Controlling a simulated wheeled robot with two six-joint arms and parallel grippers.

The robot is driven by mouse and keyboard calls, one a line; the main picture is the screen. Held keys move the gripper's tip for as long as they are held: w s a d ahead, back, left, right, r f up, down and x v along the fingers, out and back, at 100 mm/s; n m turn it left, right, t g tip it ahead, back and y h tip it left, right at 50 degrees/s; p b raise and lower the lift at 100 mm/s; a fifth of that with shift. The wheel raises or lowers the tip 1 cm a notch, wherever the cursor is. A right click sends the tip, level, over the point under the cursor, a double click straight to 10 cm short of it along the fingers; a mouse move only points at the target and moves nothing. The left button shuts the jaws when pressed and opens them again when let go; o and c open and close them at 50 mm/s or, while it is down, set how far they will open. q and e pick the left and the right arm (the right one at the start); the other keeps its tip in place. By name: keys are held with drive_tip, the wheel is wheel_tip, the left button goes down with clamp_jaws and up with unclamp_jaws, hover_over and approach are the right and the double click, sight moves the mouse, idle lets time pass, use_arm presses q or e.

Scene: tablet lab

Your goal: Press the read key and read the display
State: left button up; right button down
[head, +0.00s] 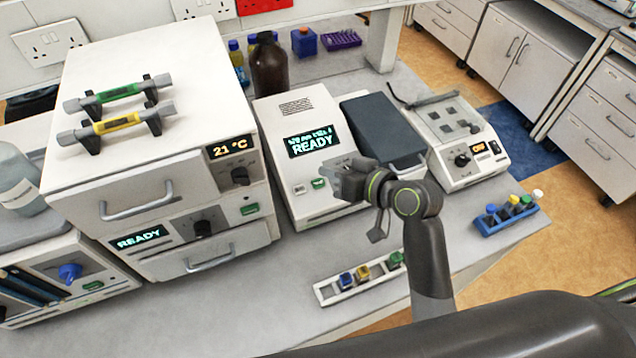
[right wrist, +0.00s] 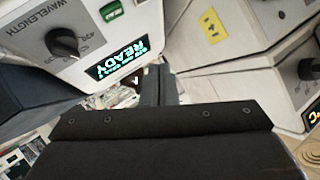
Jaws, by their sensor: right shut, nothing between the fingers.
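The white instrument (head: 345,115) in the middle has a dark display (head: 314,142) showing a small upper line, hard to read, and READY in large letters. A green key (head: 319,183) sits on its front below the display. In the right wrist view the display (right wrist: 122,62) shows upside down, with a green key (right wrist: 110,12) and a knob marked WAVELENGTH (right wrist: 64,42). My right gripper (head: 335,184) is shut and empty, just right of the green key in the head view. I cannot tell whether it touches the front. My left gripper is not in view.
A white cabinet (head: 150,75) at left shows 21 °C and READY. A device with an orange display (head: 479,147) stands at right. A strip of coloured caps (head: 362,277) lies in front, and a blue rack (head: 505,221) at the right edge. A brown bottle (head: 269,66) stands behind.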

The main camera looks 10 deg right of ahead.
drive_tip(key=b, duration=0.6)
approach(313, 180)
drive_tip(key=w+a, duration=0.3)
drive_tip(key=shift+w+a+r, duration=0.1)
drive_tip(key=shift+w+a, duration=0.05)
drive_tip(key=shift+w+f, duration=0.4)
drive_tip(key=shift+f, duration=0.2)
idle(0.9)
drive_tip(key=shift+w+a+f+b, duration=0.1)
drive_tip(key=shift+w+f+b, duration=0.05)
drive_tip(key=shift+f+b, duration=0.2)
drive_tip(key=shift+w+f, duration=0.1)
drive_tip(key=shift+f, duration=0.3)
idle(0.5)
drive_tip(key=shift+s+r+p, duration=0.3)
drive_tip(key=shift+r+p, duration=0.4)
drive_tip(key=shift+r, duration=0.05)
drive_tip(key=shift+r, duration=0.1)
